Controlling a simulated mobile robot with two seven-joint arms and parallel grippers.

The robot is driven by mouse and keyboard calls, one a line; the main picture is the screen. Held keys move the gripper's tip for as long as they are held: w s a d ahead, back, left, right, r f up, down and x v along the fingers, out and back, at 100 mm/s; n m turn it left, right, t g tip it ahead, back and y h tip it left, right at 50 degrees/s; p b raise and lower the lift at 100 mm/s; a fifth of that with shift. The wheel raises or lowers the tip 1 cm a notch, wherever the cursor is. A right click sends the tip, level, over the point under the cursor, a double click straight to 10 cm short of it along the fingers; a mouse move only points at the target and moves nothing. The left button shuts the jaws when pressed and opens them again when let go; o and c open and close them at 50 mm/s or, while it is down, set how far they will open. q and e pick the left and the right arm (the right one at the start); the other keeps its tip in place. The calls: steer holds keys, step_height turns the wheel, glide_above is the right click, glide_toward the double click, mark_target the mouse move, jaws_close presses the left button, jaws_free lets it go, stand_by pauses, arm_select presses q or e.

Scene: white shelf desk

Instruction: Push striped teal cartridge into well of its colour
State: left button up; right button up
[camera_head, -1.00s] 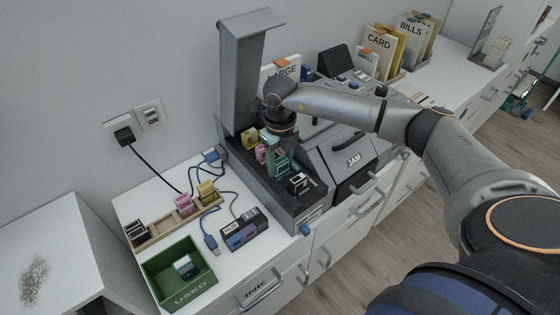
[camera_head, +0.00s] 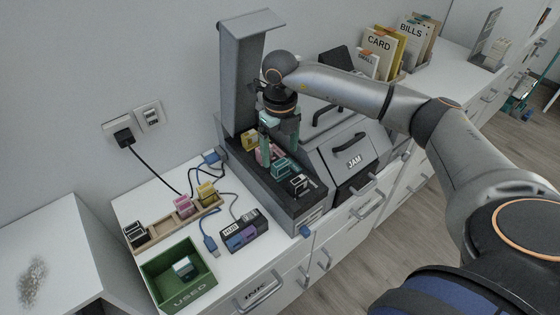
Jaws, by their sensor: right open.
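The teal cartridge (camera_head: 282,167) sits in the row of wells in the dark printer tray (camera_head: 309,197), between a pink cartridge (camera_head: 262,155) and a black-and-white one (camera_head: 301,184). Its stripes are too small to make out. My right gripper (camera_head: 278,147) is open above the row, just behind and above the teal cartridge, pointing down. Its fingers partly hide the pink cartridge. I cannot tell how deep the teal cartridge is seated. A yellow cartridge (camera_head: 249,139) is at the far end of the row. My left gripper is not in view.
The printer's raised lid (camera_head: 243,75) stands behind the wells, and the JAM cover (camera_head: 352,158) is to the right. At left are a green USED bin (camera_head: 180,290) holding a cartridge, a wooden rack (camera_head: 170,235) with several cartridges, and a hub (camera_head: 244,233) with cables.

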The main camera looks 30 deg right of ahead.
mark_target(280, 163)
step_height(280, 163, up, 7)
steer(key=shift+r, duration=0.15)
stand_by(0.6)
